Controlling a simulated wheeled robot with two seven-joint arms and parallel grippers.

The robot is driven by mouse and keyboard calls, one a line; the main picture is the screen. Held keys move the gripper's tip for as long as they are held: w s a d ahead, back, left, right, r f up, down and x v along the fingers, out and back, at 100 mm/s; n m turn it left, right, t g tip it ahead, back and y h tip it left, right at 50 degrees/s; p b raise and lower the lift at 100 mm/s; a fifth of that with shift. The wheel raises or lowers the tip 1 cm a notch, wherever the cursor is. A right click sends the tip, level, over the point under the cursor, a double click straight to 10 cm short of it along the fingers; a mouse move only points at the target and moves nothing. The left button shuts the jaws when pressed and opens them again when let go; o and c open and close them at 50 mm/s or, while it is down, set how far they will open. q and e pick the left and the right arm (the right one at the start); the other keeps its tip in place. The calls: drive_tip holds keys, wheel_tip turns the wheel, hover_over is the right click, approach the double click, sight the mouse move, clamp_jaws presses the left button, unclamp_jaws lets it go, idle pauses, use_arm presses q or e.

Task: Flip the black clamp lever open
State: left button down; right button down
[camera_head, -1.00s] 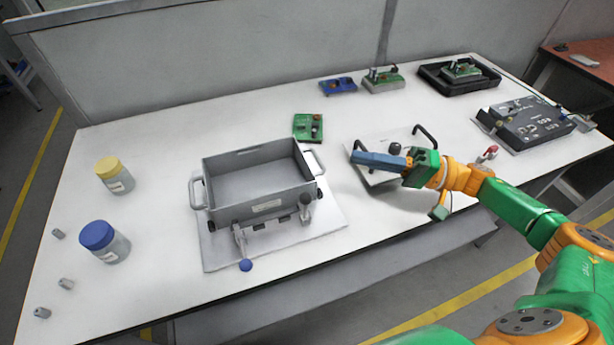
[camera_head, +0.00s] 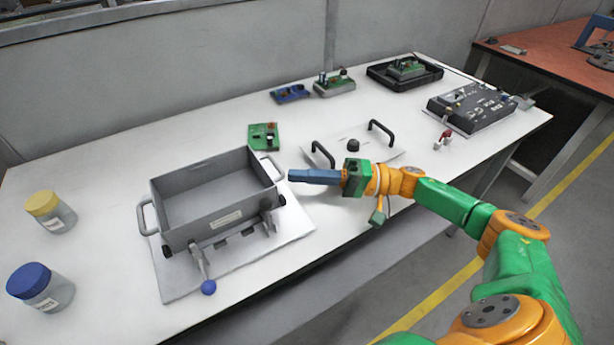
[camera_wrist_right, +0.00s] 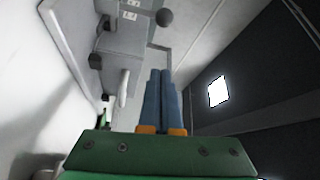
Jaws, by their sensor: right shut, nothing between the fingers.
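The grey box (camera_head: 215,190) stands on a pale base plate (camera_head: 290,245), with two clamps on its front side. The left clamp's lever (camera_head: 201,265) ends in a blue ball (camera_head: 208,287). The right clamp (camera_head: 268,220) stands by the box's front right corner, near a black knob-like part (camera_head: 282,199); whether that is the black lever's tip I cannot tell. My right gripper (camera_head: 292,175) is shut and empty, pointing left, just right of the box and apart from it. In the right wrist view its blue fingers (camera_wrist_right: 161,78) are together, with a dark ball (camera_wrist_right: 164,17) beyond.
A white plate (camera_head: 335,155) with two black handles lies behind my right arm. A green board (camera_head: 263,137) lies behind the box. Yellow-lidded (camera_head: 48,212) and blue-lidded (camera_head: 40,285) jars stand at left. A black device (camera_head: 470,106) is at back right.

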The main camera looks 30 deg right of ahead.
sight(265, 211)
drive_tip(key=p+x, duration=0.1)
drive_tip(key=x, duration=0.5)
drive_tip(key=shift+s+r, duration=0.1)
drive_tip(key=shift+r, duration=0.1)
drive_tip(key=s, duration=0.1)
drive_tip(key=s+p, duration=0.1)
drive_tip(key=s, duration=0.1)
drive_tip(key=shift+a+f+p, duration=0.3)
drive_tip(key=shift+a+f, duration=0.05)
drive_tip(key=shift+f, duration=0.05)
drive_tip(key=shift+s+f, duration=0.1)
drive_tip(key=shift+s, duration=0.3)
